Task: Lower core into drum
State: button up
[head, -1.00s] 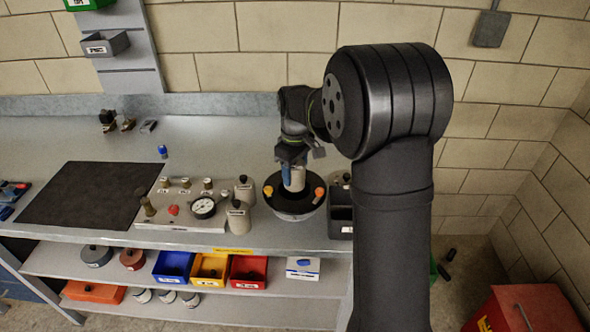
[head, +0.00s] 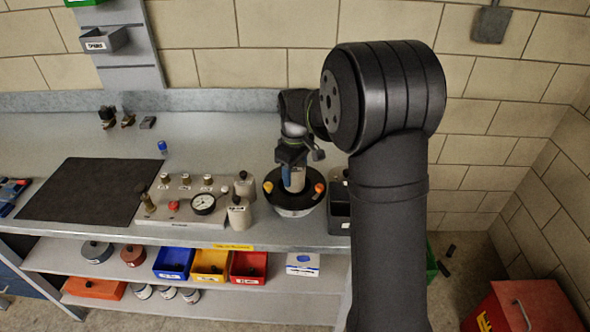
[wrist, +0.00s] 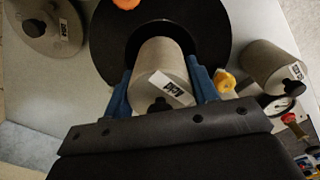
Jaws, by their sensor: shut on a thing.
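The core is a pale grey cylinder with a white label and a black knob, seen in the wrist view (wrist: 160,72) and in the head view (head: 295,178). My gripper (wrist: 162,98) has its blue fingers shut on the core's two sides. The drum (head: 295,208) is a round vessel with a wide black top at the bench's front edge. In the wrist view its black rim (wrist: 215,30) surrounds a dark opening, and the core's far end is over or inside that opening. How deep it sits is hidden.
Orange and yellow knobs sit on the drum's rim (head: 319,188). Left of the drum stand grey cylinders (head: 240,212) and a panel with a gauge (head: 203,204). A dark bin (head: 340,215) is close on the right. A black mat (head: 90,192) lies farther left.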

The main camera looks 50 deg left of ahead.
jog(key=shift+f, duration=2.4)
jog(key=shift+r, duration=0.2)
jog(key=shift+f, duration=0.25)
jog(key=shift+r, duration=0.2)
jog(key=shift+f, duration=0.25)
jog(key=shift+r, duration=0.2)
jog(key=shift+f, duration=0.2)
jog(key=shift+r, duration=0.2)
jog(key=shift+f, duration=0.2)
